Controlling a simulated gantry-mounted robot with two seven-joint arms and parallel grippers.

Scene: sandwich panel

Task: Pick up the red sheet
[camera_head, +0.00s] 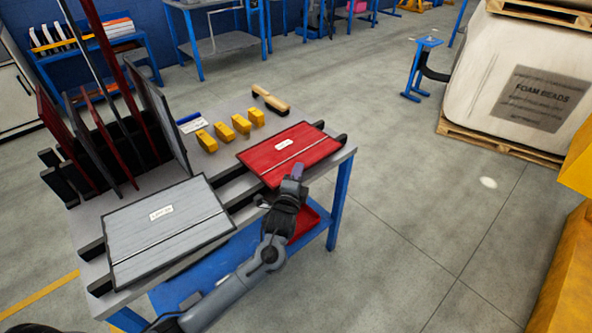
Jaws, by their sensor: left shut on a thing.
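The red sheet (275,157) lies flat on black rails (240,186) at the right end of the workbench, with a white label on top. My left gripper (297,173) is at its near right edge and shut on the sheet there. The gripper body covers a small part of that edge, and the fingertips are small in the picture. The sheet appears to rest on the rails still. My right gripper is not in view.
A grey sheet (163,228) lies on rails at the bench's left. Upright red and grey panels (165,118) stand in a rack behind it. Yellow blocks (241,124) and a wooden-handled tool (271,99) lie behind the red sheet.

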